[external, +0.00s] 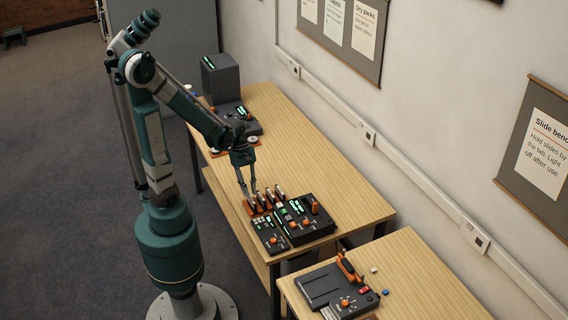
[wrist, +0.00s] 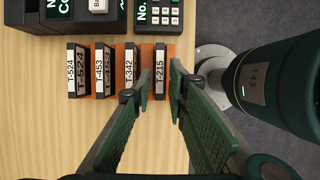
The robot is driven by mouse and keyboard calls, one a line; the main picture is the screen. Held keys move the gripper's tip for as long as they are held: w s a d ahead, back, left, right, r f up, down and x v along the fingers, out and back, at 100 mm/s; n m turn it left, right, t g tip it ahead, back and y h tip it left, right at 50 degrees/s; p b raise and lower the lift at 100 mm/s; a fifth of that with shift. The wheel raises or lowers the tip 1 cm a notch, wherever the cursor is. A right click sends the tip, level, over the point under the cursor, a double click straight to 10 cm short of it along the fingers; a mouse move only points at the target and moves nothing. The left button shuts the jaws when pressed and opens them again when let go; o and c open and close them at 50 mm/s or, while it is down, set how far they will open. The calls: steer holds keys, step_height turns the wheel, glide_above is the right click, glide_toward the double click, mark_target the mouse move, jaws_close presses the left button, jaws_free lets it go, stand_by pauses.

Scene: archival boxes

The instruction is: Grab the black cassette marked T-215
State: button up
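The black cassette marked T-215 (wrist: 160,62) stands at the right end of a row in an orange rack in the wrist view, its white label facing the camera. In the external view the row is small and its labels are unreadable. My gripper (wrist: 162,80) is open, with one green finger on each side of the T-215 cassette in the picture. Whether the fingers touch it I cannot tell. In the external view my gripper (external: 247,194) points down at the left end of the row.
Beside it stand cassettes T-342 (wrist: 130,66), T-453 (wrist: 103,70) and T-524 (wrist: 77,70), with narrow gaps. A keypad device (wrist: 158,14) sits just above the row in the wrist view. Bare wooden table (wrist: 30,110) lies to the left.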

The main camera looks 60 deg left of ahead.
mark_target(251, 199)
steer(key=shift+b+x, duration=0.95)
steer(key=shift+x, duration=1.65)
steer(key=shift+f, duration=0.15)
steer(key=shift+c, duration=0.5)
jaws_close()
